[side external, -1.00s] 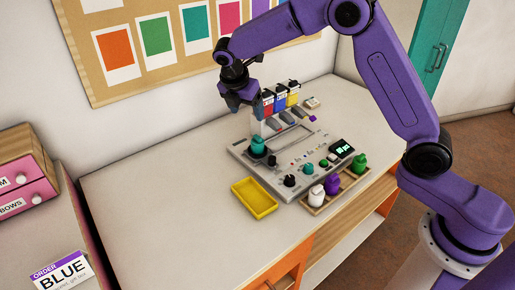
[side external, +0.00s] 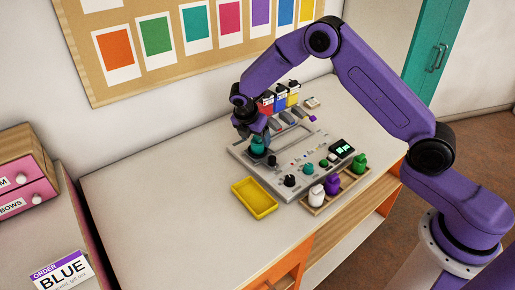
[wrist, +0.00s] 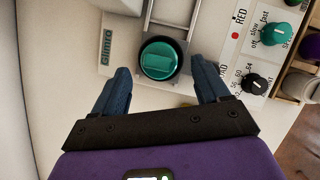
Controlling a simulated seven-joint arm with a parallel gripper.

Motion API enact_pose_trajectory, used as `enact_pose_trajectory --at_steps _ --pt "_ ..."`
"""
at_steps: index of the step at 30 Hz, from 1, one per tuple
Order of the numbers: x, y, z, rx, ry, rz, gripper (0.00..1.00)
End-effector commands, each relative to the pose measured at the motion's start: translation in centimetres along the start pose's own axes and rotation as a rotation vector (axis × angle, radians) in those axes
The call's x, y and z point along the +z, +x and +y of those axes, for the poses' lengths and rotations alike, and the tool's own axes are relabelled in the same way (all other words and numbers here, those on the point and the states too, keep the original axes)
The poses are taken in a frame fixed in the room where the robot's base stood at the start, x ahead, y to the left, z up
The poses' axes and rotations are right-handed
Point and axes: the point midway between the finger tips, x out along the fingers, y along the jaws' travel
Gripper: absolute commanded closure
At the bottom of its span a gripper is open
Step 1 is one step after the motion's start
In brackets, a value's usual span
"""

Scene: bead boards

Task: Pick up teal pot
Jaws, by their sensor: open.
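The teal pot (wrist: 159,60) sits on a dark round base on the grey machine, and in the wrist view it lies between and just beyond my two fingers. It also shows in the side view (side external: 258,149), directly under my gripper (side external: 254,131). In the wrist view my gripper (wrist: 161,77) is open, with one blue finger on each side of the pot's near edge. The machine (side external: 241,158) has a rail frame behind the pot.
A yellow tray (side external: 239,190) lies in front of the machine. Red, blue and yellow containers (side external: 293,88) stand behind it. A wooden tray (side external: 342,192) of white, purple and green pots is at the front right. The table's left side is clear.

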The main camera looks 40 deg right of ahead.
Motion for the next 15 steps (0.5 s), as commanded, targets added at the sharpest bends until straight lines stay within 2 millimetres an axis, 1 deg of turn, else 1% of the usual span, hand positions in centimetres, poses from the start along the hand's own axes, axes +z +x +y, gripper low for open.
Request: enact_pose_trajectory --at_steps 1,3,6,9,15 --pt "-0.1 0.9 0.0 -0.004 -0.001 -0.001 0.25" --pt "-0.1 1.9 0.0 -0.003 0.000 0.000 0.25" --pt "-0.1 2.9 0.0 -0.003 0.001 0.000 0.25" --pt "-0.1 3.3 0.1 0.000 0.000 0.000 0.25" --pt "-0.1 3.4 0.1 0.000 0.000 0.000 0.25"
